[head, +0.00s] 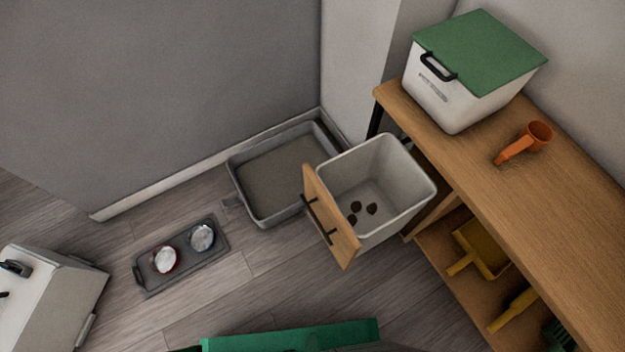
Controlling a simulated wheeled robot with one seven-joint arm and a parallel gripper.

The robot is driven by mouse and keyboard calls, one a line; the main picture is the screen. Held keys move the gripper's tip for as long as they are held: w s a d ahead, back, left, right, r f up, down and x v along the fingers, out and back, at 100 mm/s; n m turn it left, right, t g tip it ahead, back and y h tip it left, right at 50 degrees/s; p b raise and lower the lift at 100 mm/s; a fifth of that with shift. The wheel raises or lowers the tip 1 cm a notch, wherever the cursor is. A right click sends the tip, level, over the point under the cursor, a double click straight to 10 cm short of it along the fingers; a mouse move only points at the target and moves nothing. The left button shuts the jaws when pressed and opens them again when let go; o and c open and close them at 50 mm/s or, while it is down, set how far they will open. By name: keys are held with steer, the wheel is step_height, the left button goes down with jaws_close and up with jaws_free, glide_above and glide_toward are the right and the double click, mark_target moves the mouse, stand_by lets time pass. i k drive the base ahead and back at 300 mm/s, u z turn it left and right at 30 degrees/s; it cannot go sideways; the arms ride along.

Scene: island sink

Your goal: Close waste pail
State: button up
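The waste pail (399,217) is a white, open-topped bin with a wooden front panel (331,217) and a dark bar handle (318,219). It sticks out to the left from the end of the wooden shelf unit (560,210), so it stands pulled out. The panel faces left, toward the open floor. My gripper is not in view, and nothing touches the handle.
A grey litter tray (233,176) lies by the wall behind the pail. A dark tray with two bowls (180,256) is on the floor at left. A green-lidded white container (455,105) and orange scoop (528,140) stand on the unit.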

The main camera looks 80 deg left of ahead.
mark_target(380, 170)
steer(key=u, duration=1.9)
steer(key=k, duration=0.55)
steer(key=u, duration=0.45)
steer(key=i, duration=0.5)
steer(key=z, duration=0.1)
